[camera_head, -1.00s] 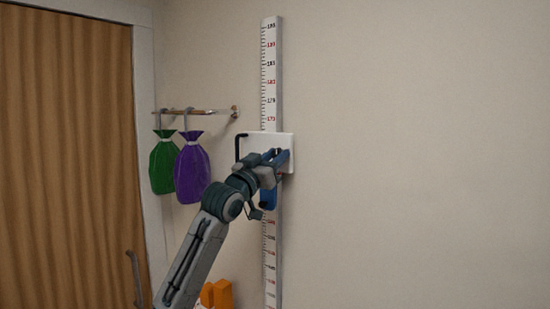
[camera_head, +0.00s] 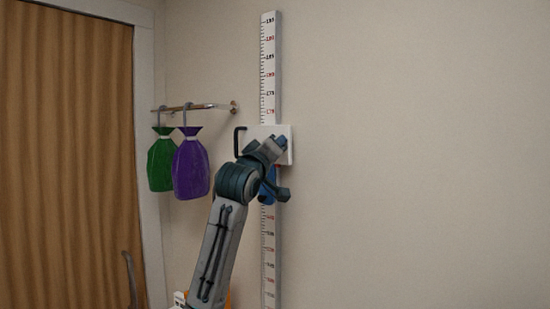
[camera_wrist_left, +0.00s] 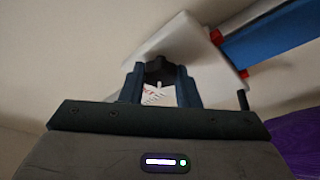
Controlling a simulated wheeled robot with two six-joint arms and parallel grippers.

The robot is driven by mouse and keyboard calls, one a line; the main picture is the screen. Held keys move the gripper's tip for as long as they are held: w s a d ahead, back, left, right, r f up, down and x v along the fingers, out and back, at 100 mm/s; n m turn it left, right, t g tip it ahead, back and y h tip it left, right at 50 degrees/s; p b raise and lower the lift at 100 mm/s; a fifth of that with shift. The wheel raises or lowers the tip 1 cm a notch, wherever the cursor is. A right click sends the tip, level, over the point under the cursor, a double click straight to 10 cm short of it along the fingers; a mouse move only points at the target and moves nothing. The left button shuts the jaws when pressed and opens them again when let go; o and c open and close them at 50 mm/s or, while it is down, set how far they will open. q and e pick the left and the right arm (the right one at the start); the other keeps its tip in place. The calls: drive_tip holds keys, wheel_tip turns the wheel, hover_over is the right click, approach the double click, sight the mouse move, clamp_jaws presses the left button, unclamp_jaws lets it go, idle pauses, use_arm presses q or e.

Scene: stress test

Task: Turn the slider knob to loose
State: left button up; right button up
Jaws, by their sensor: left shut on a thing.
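The slider is a white plate (camera_head: 253,131) on a tall ruler (camera_head: 269,70) fixed to the wall. A blue part (camera_head: 267,192) hangs below the plate, partly behind my arm. In the left wrist view the plate (camera_wrist_left: 185,42) appears tilted, with the blue part (camera_wrist_left: 272,36) at upper right. The dark knob (camera_wrist_left: 159,68) stands on the plate between the fingers of my left gripper (camera_wrist_left: 160,84), which is shut on it. In the head view my left gripper (camera_head: 279,145) covers the knob. My right gripper is in neither view.
A black handle (camera_head: 238,141) sticks out at the plate's left side. Green (camera_head: 161,160) and purple (camera_head: 190,165) bags hang from a wall rail (camera_head: 195,107) to the left. The wall right of the ruler is bare.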

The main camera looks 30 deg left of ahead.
use_arm(q)
drive_tip(key=shift+r+n+g+y+b, duration=0.1)
drive_tip(key=shift+n+g+y+b, duration=0.2)
drive_tip(key=shift+n+g+b, duration=1.05)
drive_tip(key=shift+f+n+t+y+b, duration=0.1)
drive_tip(key=shift+n+y+b, duration=0.3)
drive_tip(key=shift+n, duration=1.9)
drive_tip(key=shift+r+n+g+y+b, duration=0.15)
drive_tip(key=shift+n+g+b, duration=0.65)
drive_tip(key=shift+n, duration=1.05)
drive_tip(key=o, duration=1)
drive_tip(key=shift+s, duration=0.1)
